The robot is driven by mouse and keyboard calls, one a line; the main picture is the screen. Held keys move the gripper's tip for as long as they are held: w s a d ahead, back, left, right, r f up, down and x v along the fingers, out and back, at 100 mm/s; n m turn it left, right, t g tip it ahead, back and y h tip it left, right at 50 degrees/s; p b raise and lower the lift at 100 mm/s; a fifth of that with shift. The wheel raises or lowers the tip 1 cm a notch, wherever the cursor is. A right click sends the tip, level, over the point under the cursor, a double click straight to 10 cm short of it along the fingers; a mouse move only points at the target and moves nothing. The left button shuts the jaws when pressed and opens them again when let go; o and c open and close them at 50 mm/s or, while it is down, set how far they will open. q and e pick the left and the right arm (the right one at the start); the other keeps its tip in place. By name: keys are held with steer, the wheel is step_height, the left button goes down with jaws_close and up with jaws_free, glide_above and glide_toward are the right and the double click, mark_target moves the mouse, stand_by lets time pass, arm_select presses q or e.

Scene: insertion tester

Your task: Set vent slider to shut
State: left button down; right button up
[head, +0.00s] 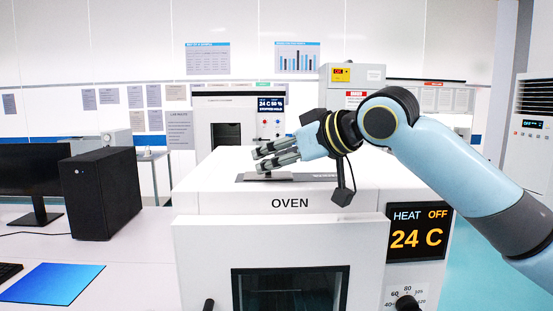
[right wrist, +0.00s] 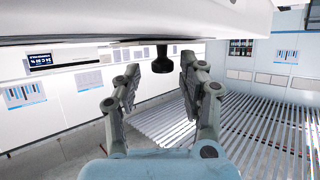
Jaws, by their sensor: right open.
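The white oven (head: 290,203) stands in front of me. A dark vent plate (head: 318,177) lies on its top; its lettering is too small to read. My right gripper (head: 262,156) is low over this plate, pointing left, and hides part of it. In the right wrist view the scene appears upside down. There a black slider knob (right wrist: 162,62) juts from the white surface, between and just beyond the open fingertips of my right gripper (right wrist: 160,72). Gaps show on both sides of the knob. My left gripper is out of view.
The oven front has a door window (head: 290,290), a display (head: 418,232) reading HEAT OFF 24 C and a dial (head: 407,302). A black computer tower (head: 100,193), a monitor (head: 35,180) and a blue mat (head: 52,284) are at the left. Another instrument (head: 225,125) stands behind.

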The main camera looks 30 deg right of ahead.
mark_target(278, 176)
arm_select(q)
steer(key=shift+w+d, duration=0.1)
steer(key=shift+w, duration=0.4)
arm_select(e)
step_height(278, 176, up, 10)
steer(key=shift+d+f, duration=0.15)
